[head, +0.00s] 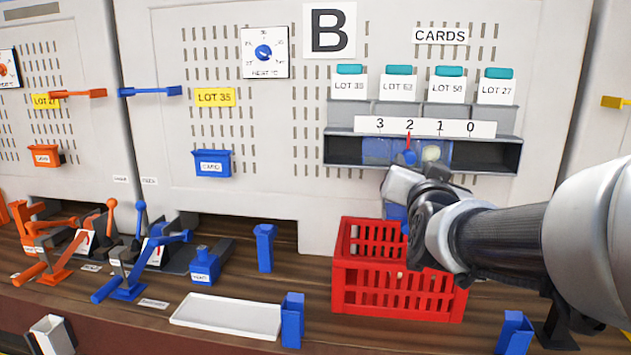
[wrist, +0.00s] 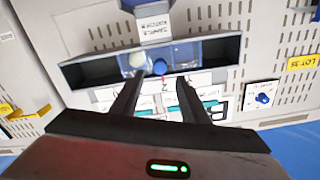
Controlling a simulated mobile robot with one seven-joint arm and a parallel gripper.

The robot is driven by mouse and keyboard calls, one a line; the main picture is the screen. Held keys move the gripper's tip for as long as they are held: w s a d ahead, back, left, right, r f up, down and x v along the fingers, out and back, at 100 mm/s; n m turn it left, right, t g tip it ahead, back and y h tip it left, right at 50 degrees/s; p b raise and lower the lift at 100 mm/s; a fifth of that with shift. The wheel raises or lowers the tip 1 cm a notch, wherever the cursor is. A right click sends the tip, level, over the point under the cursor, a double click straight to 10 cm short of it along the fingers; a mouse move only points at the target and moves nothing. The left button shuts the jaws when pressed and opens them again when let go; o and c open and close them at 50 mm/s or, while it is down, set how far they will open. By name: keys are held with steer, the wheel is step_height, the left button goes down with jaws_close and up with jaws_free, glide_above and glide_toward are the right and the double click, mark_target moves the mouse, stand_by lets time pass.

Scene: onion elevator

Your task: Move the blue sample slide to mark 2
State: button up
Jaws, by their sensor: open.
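The strip reads 3, 2, 1, 0 from left to right. The red pointer stands under the 2. In the wrist view, which is turned over, the knob (wrist: 160,66) lies just beyond my fingertips, between their lines. My gripper (wrist: 158,80) is open and empty, its fingers apart on either side. In the head view my gripper (head: 398,187) is just below the slot, partly hidden by my arm.
A pale round thing (head: 431,153) sits in the slot right of the knob. A red crate (head: 395,290) stands on the counter below my gripper. Card holders (head: 448,88) hang above the strip. A white tray (head: 228,316) and blue holders (head: 292,322) stand left.

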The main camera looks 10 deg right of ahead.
steer(key=v, duration=0.8)
steer(key=s+a+f+n+g+y+p, duration=0.5)
steer(key=s+a+f+g, duration=0.1)
steer(key=a+f, duration=0.15)
steer(key=s+a+f+n+g, duration=0.1)
steer(key=s+g, duration=0.2)
steer(key=s, duration=0.2)
steer(key=s+f+g+p, duration=0.1)
steer(key=s+f+g, duration=0.1)
steer(key=s, duration=0.3)
steer(key=shift+s+a+f+n+g, duration=0.2)
steer(key=shift+a+f+n+g, duration=0.05)
steer(key=shift+a+n+g, duration=0.15)
